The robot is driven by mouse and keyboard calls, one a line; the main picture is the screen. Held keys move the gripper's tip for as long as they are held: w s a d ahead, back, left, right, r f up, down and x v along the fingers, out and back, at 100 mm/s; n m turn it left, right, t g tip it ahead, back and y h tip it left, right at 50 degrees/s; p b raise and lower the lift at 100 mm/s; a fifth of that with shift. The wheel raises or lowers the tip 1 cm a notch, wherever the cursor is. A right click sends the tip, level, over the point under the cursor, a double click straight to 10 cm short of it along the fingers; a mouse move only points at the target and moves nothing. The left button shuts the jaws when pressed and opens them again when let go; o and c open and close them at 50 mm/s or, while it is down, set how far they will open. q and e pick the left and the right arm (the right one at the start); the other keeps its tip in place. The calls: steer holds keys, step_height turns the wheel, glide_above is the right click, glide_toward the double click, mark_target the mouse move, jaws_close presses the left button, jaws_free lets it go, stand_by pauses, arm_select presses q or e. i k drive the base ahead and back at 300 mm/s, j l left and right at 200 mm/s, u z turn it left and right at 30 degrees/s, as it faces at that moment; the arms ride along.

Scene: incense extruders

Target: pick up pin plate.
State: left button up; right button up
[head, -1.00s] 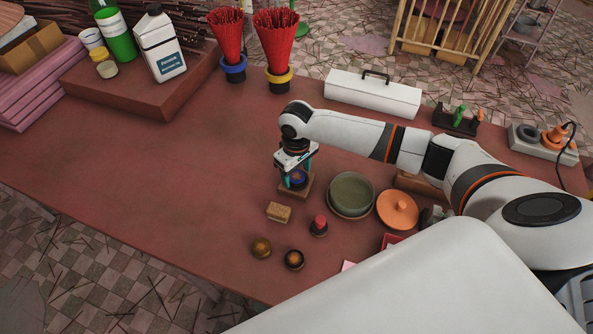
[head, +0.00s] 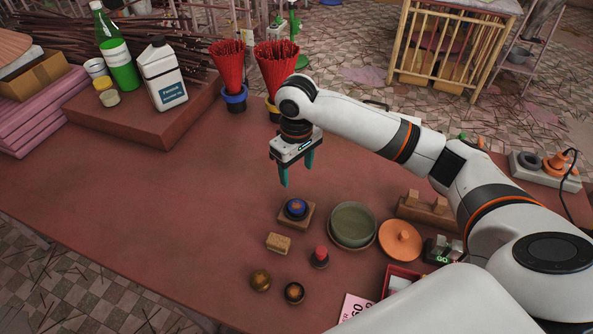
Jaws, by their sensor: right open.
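A small round blue-rimmed piece (head: 296,208) with a brown centre sits on a square wooden base (head: 285,223) near the middle of the table. It may be the pin plate; the picture is too small to be sure. My right gripper (head: 297,174) is above and just behind it, pointing down. Its two teal fingers are apart with nothing between them, clear of the blue piece. My left gripper is not in view.
A green bowl (head: 353,223) and an orange lid (head: 400,240) stand to the right. A wooden block (head: 278,243), a red-topped stamp (head: 320,256) and two small round pieces (head: 260,280) lie in front. The table's left side (head: 150,210) is clear.

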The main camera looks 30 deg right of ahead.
mark_target(320, 258)
steer(key=k+j, duration=0.5)
steer(key=k, duration=0.2)
steer(key=k+j, duration=0.5)
steer(key=k, duration=0.15)
